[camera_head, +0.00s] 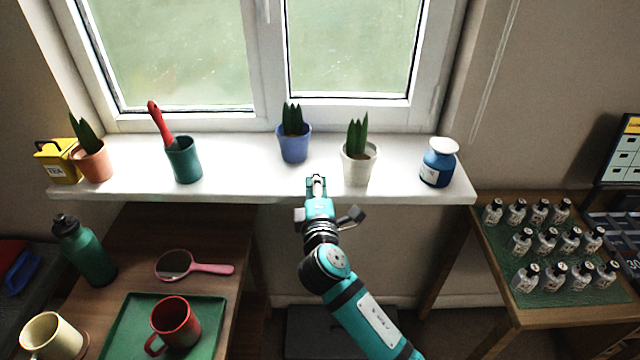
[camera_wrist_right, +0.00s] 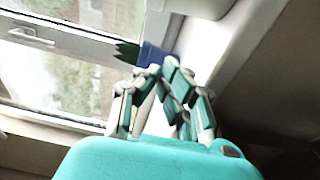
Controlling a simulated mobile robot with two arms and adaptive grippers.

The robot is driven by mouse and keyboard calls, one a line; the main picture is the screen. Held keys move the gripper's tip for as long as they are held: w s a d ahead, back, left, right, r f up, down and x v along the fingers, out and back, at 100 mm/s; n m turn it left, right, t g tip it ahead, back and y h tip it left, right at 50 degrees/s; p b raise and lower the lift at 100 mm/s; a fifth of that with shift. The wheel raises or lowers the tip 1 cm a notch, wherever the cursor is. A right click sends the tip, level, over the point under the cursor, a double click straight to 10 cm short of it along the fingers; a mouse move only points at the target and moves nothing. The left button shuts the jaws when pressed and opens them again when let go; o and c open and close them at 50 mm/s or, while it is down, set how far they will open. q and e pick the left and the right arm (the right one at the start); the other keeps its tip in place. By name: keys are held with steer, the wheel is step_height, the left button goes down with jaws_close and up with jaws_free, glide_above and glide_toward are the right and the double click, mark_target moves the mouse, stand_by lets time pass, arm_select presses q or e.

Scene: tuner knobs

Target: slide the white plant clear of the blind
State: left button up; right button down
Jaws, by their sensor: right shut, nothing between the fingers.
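The white plant pot (camera_head: 358,167) with green upright leaves stands on the window sill (camera_head: 240,178), right of centre. My right gripper (camera_head: 317,181) is shut and empty at the sill's front edge, just left of the white pot and apart from it. In the right wrist view, my right gripper's fingers (camera_wrist_right: 158,72) come together in front of a blue pot (camera_wrist_right: 150,54). The white pot cannot be made out in that view. The blind itself does not show, only a cord (camera_head: 493,70) hanging right of the window. My left gripper is not in view.
The blue pot (camera_head: 294,146) stands left of the white pot, farther back. A blue jar (camera_head: 438,166) with a white top stands to its right, with bare sill between. A green pot (camera_head: 184,163) and a terracotta pot (camera_head: 93,164) stand farther left.

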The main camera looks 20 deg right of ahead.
mark_target(360, 149)
steer(key=x, duration=0.7)
steer(key=shift+w+d, duration=0.1)
steer(key=shift+w, duration=0.3)
steer(key=d, duration=0.1)
steer(key=s+d+p, duration=0.1)
steer(key=d, duration=0.1)
steer(key=shift+s, duration=0.3)
steer(key=shift+s+d+p, duration=0.25)
steer(key=shift+p, duration=0.05)
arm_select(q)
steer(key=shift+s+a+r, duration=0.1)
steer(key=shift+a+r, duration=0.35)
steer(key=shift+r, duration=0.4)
arm_select(e)
steer(key=shift+f, duration=0.1)
steer(key=shift+s+d+p, duration=0.4)
steer(key=shift+s+d, duration=0.05)
steer(key=shift+d, duration=0.35)
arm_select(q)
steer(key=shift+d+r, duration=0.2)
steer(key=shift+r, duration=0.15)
arm_select(e)
steer(key=shift+s+d, duration=0.15)
steer(key=shift+d, duration=0.05)
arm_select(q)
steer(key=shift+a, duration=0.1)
arm_select(e)
steer(key=shift+a, duration=0.1)
